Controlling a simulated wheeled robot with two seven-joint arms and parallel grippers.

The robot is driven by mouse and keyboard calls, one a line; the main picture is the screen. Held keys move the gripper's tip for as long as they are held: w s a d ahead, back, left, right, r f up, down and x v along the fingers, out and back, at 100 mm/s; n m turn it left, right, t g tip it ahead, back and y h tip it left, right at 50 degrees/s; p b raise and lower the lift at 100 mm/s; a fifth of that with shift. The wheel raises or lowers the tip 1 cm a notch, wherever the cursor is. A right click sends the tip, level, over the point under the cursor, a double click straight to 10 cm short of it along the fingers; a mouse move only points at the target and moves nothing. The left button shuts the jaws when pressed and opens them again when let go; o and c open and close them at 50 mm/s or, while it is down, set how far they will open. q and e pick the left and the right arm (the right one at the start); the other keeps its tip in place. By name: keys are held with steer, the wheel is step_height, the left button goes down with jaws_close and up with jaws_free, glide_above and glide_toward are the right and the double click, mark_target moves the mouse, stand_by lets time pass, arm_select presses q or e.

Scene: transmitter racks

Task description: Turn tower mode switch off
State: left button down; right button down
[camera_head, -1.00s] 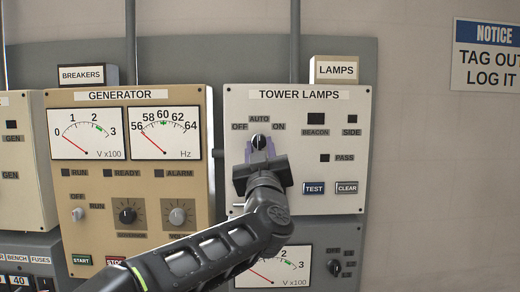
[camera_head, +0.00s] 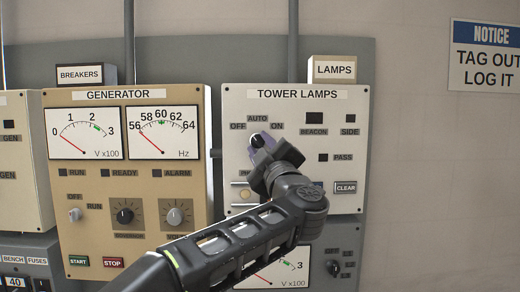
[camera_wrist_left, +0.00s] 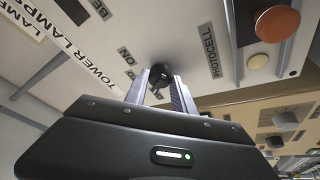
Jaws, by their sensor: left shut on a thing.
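The tower mode switch is a small black knob (camera_head: 257,140) on the cream TOWER LAMPS panel (camera_head: 350,115), below the OFF, AUTO and ON labels. My left gripper (camera_head: 262,150) is shut on this knob, coming from the lower right with its body tilted. In the left wrist view the knob (camera_wrist_left: 160,72) shows between the two finger ends (camera_wrist_left: 161,88), with the ON label to its left. The fingers partly hide the knob, so I cannot tell its exact setting. My right gripper is not in view.
The TEST button is hidden by my left wrist; the CLEAR button (camera_head: 346,187) shows beside it. A PHOTOCELL label (camera_wrist_left: 211,50) and an orange round part (camera_wrist_left: 277,23) lie near the knob in the wrist view. The GENERATOR panel (camera_head: 80,100) is to the left.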

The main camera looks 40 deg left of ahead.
arm_select(q)
steer(key=shift+d+r+n+g, duration=0.1)
steer(key=shift+n+g, duration=0.6)
steer(key=shift+n, duration=0.9)
steer(key=c, duration=1.1)
jaws_free()
steer(key=shift+o, duration=0.2)
steer(key=b+v, duration=0.2)
steer(key=v, duration=0.5)
steer(key=shift+s+d+b, duration=0.2)
steer(key=shift+d+b, duration=0.15)
